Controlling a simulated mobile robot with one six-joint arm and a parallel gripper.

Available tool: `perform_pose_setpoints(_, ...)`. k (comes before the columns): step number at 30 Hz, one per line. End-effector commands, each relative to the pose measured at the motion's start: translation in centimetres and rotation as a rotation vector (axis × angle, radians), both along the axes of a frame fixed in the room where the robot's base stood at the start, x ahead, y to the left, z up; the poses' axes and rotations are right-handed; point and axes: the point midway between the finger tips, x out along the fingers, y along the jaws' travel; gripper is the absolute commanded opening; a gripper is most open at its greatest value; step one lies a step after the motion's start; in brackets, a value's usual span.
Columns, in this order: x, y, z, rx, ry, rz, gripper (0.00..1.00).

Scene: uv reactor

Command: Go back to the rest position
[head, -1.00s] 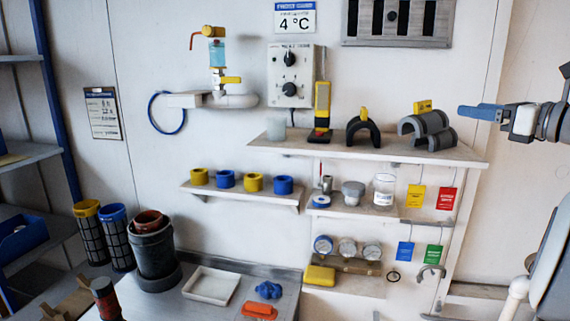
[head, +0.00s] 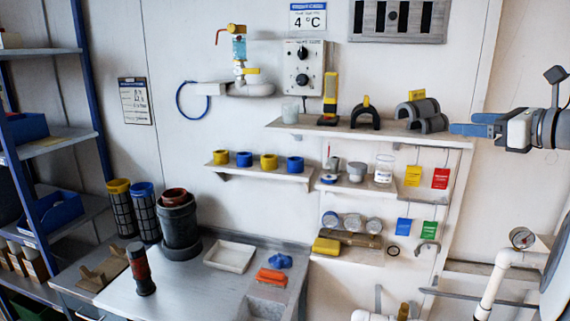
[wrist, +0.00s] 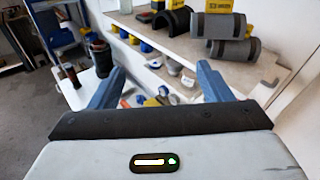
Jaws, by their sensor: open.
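My gripper (head: 472,130) is at the right of the head view, with its blue fingers pointing left. Beyond the fingers, the shelf with the grey pipe saddles (wrist: 225,35) shows above, and the bench and small items show lower and farther off.
The metal bench (head: 215,285) at lower left holds a white tray (head: 229,257), a dark cylinder (head: 180,228) and an orange brush (head: 271,277). A blue-framed rack (head: 90,100) stands at left. White pipes with a gauge (head: 522,238) are at lower right.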

Motion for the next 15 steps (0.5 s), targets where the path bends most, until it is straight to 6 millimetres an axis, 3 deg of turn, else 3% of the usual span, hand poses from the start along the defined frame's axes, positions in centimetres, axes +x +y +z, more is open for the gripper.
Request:
perform_pose_setpoints(5,-0.1,4.6,-3.4,-0.180,0.041,0.071,0.72)
perform_pose_setpoints(10,-1.4,10.0,-8.0,-0.430,0.075,0.194,0.72)
perform_pose_setpoints(13,-3.4,14.1,-12.0,-0.653,0.085,0.330,0.72)
perform_pose_setpoints(15,-5.9,17.2,-15.5,-0.856,0.073,0.474,0.72)
